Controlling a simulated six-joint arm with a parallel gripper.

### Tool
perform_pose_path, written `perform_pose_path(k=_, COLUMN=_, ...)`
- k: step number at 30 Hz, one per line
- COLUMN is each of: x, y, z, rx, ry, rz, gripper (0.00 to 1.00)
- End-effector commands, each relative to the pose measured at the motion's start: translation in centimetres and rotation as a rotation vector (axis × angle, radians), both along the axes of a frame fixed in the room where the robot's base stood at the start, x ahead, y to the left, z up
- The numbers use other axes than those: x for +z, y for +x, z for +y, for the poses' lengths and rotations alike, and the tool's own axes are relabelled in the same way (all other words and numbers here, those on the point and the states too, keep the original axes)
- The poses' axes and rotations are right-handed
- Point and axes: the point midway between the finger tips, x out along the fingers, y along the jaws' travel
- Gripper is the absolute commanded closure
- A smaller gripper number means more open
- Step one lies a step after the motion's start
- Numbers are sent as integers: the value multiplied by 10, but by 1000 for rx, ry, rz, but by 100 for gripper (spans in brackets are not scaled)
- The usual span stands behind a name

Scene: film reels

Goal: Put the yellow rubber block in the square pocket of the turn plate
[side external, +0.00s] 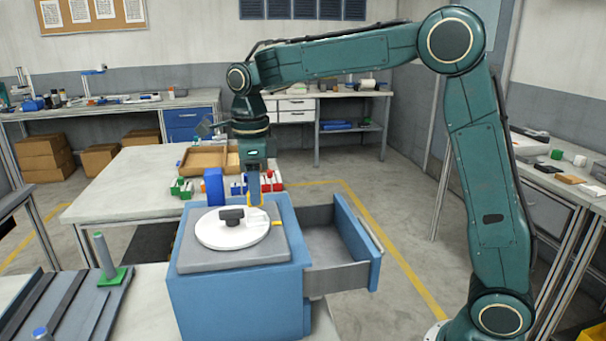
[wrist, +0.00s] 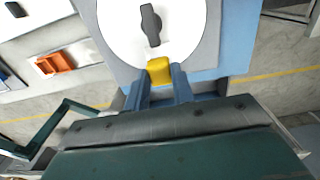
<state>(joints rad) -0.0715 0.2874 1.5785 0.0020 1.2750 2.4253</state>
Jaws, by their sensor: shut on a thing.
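The yellow rubber block (wrist: 159,70) is between the fingertips of my gripper (wrist: 160,82) in the wrist view, and the gripper is shut on it. The white round turn plate (wrist: 122,30) lies just beyond the block, which overlaps the plate's near rim in this view. A dark knob (wrist: 151,25) stands on the plate. In the side view the turn plate (side external: 215,235) lies on a grey slab on top of a blue cabinet, and my gripper (side external: 255,200) points down at its far edge.
The blue cabinet (side external: 235,300) has an open drawer (side external: 340,277) at its right. A blue upright block (side external: 213,187) and several small red, green and white pieces stand behind the plate. A green-based post (side external: 108,258) stands at the left.

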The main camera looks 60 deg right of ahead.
Motion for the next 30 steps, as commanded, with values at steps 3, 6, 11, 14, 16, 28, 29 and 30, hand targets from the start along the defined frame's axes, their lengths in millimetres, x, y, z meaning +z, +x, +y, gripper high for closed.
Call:
perform_pose_path(k=3, x=-14, y=-1, z=0, rx=0, ry=0, rz=4, gripper=97)
perform_pose_path(k=6, x=-26, y=-1, z=0, rx=0, ry=0, rz=4, gripper=97)
perform_pose_path(k=11, x=-36, y=-1, z=0, rx=0, ry=0, rz=3, gripper=97)
perform_pose_path(k=14, x=-36, y=-1, z=0, rx=0, ry=0, rz=1, gripper=97)
perform_pose_path(k=16, x=-36, y=0, z=0, rx=0, ry=0, rz=1, gripper=97)
perform_pose_path(k=28, x=-39, y=0, z=0, rx=0, ry=0, rz=1, gripper=54)
perform_pose_path(k=29, x=-39, y=0, z=0, rx=0, ry=0, rz=1, gripper=54)
perform_pose_path(k=30, x=-39, y=0, z=0, rx=0, ry=0, rz=1, gripper=54)
